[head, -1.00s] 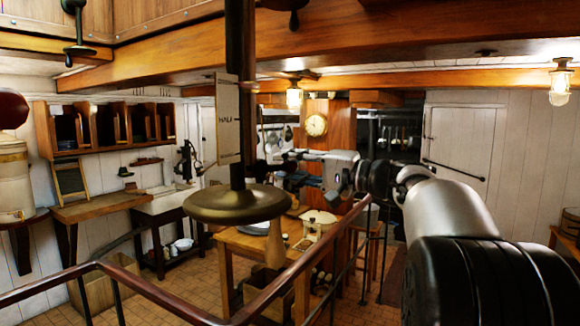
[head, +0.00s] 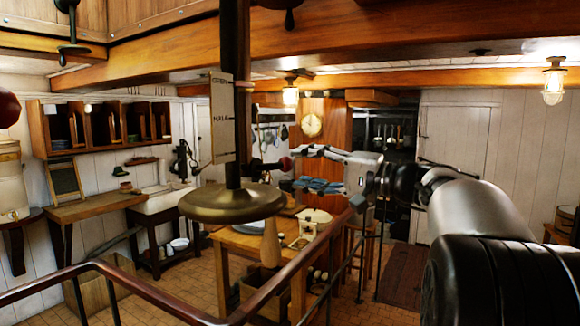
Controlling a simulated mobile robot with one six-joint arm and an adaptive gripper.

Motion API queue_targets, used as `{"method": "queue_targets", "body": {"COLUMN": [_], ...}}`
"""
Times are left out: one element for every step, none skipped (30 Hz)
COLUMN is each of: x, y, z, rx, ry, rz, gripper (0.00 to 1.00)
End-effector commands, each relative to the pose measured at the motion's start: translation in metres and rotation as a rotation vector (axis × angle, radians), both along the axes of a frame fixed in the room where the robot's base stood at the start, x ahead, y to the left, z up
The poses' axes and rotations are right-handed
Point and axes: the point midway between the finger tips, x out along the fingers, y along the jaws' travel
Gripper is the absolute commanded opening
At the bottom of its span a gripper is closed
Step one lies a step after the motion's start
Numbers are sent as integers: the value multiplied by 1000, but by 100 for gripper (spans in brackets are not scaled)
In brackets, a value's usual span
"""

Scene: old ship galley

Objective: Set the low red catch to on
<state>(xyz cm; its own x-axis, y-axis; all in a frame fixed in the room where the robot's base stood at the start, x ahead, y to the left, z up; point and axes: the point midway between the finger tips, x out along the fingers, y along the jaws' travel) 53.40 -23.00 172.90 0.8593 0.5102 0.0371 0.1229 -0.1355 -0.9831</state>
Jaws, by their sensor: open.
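A dark red knob (head: 286,163) sits at the end of a short dark lever that reaches right from the dark upright post (head: 235,95); it looks like the low red catch. My gripper (head: 298,169) points left, with its grey fingers apart and nothing seen between them. Its fingertips are just right of the knob in the picture; I cannot tell the gap in depth. A pale plate (head: 222,118) on the post bears lettering that includes "HALF". I cannot make out a mark for on.
A round brass disc (head: 232,203) rings the post below the lever. A dark handrail (head: 160,305) crosses the foreground. A wooden table (head: 240,241) with a white pot (head: 316,217) stands behind. Another dark red ball (head: 8,108) is at the left edge.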

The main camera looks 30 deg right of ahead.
Motion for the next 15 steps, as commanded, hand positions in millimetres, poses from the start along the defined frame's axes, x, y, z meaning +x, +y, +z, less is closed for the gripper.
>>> {"method": "queue_targets", "body": {"x": [-10,-16,-23,-28,-32,-38,-41,-44,-48,-50,-52,-54,-55,-55,-56], "y": [-7,-11,-15,-17,-20,-23,-25,-27,-29,-30,-31,-32,-32,-33,-33], "z": [0,0,-1,-1,-1,-2,-2,-2,-2,-2,-2,-3,-3,-3,-3], "rx": [-1,-1,-1,-1,-1,-1,-1,-1,-1,-1,-1,-1,-1,-1,0], "ry": [0,0,0,0,0,0,0,0,0,0,0,0,0,0,1], "rz": [-5,-5,-5,-4,-4,-3,-3,-2,-2,-1,-1,0,0,0,0], "gripper": [49,49,49,49,49,49,49,49,49,49,49,49,49,49,49]}}
